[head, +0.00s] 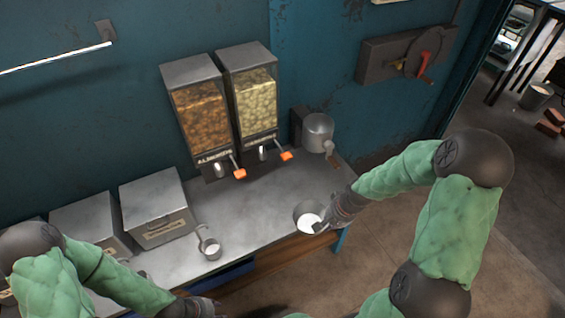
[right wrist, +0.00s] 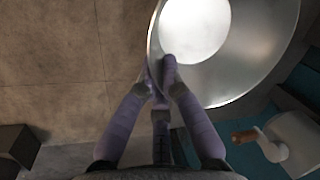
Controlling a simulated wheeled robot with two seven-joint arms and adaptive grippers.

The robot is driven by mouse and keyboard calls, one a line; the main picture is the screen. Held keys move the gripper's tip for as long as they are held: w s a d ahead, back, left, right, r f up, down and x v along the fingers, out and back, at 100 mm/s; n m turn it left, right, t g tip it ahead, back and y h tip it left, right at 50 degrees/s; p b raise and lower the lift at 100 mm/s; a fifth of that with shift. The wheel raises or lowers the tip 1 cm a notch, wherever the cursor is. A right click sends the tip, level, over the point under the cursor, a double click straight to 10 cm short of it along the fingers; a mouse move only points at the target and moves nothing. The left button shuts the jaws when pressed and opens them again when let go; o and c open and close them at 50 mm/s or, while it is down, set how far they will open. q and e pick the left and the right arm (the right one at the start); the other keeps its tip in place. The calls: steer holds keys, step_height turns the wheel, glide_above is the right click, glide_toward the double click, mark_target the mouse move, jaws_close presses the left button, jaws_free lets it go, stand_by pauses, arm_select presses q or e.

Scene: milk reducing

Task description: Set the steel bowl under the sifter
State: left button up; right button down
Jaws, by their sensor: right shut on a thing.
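The steel bowl (head: 299,210) is at the right front edge of the grey counter, with a white content inside. My right gripper (head: 321,226) is shut on its near right rim. In the right wrist view, the fingers (right wrist: 161,75) pinch the wall of the bowl (right wrist: 262,62). I cannot tell whether the bowl touches the counter. A grey metal drum with a brown handle, which looks like the sifter (head: 318,132), is mounted at the counter's back right, behind the bowl; it also shows in the right wrist view (right wrist: 296,140). My left gripper (head: 200,308) is at the bottom edge, its fingers unclear.
Two dispensers, one brown-filled (head: 200,115) and one pale-filled (head: 256,103), stand at the back with orange levers. A small handled pan (head: 210,247) and metal boxes (head: 158,210) occupy the counter's left. The counter (head: 265,195) between pan and bowl is clear.

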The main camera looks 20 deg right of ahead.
mark_target(296, 221)
steer(key=w+a+n, duration=0.1)
steer(key=w+a, duration=0.1)
steer(key=w+a+r+n, duration=0.1)
steer(key=w+a+n, duration=0.1)
steer(key=a, duration=0.1)
steer(key=w+a+n+g+y, duration=0.1)
steer(key=w+a+n, duration=0.1)
steer(key=shift+a+r, duration=0.25)
steer(key=shift+a, duration=0.15)
steer(key=w+a+r+n+g, duration=0.1)
steer(key=w+a+r+n, duration=0.1)
steer(key=a, duration=0.5)
steer(key=shift+w+n+b, duration=0.4)
steer(key=shift+w+n, duration=0.1)
steer(key=shift+n, duration=0.6)
